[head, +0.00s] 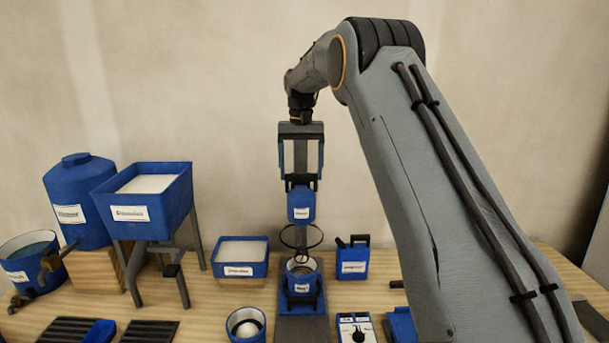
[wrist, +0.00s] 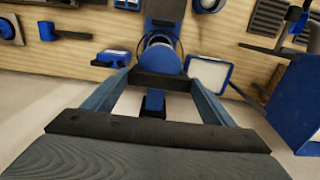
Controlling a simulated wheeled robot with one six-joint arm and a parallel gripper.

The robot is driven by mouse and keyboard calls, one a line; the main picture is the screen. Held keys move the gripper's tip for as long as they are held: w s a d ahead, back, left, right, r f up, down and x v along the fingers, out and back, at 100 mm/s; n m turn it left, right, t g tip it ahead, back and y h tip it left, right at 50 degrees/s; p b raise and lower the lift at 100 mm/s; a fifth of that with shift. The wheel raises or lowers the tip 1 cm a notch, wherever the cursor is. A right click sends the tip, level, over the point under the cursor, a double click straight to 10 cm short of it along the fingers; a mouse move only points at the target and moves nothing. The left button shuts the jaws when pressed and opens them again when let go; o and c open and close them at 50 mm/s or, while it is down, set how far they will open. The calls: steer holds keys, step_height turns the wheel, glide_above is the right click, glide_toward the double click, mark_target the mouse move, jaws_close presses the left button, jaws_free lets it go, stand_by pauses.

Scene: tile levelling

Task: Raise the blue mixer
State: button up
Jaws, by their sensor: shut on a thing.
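The blue mixer (head: 301,213) has a white label on its front and hangs upright above the worktop in the head view. My gripper (head: 301,183) is above it and shut on its upper part. A dark ring (head: 301,238) shows just under the mixer body. Below that, a blue labelled bucket (head: 302,284) stands on a blue base, and there is a gap between mixer body and bucket. In the wrist view, the blue mixer (wrist: 159,59) lies between the tips of my gripper (wrist: 158,82). The exact finger contact is hard to see.
A blue tray of white material (head: 240,251) is left of the bucket, and a blue canister (head: 352,262) is right. A blue hopper on legs (head: 145,200) and a blue tank (head: 80,210) stand farther left. A small round container (head: 246,324) is in front.

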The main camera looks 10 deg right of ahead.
steer(key=shift+w+r, duration=0.1)
steer(key=shift+r, duration=0.3)
steer(key=o, duration=1.5)
steer(key=shift+d, duration=0.1)
steer(key=shift+f, duration=0.1)
step_height(320, 180, up, 8)
steer(key=b, duration=0.2)
steer(key=shift+f, duration=0.15)
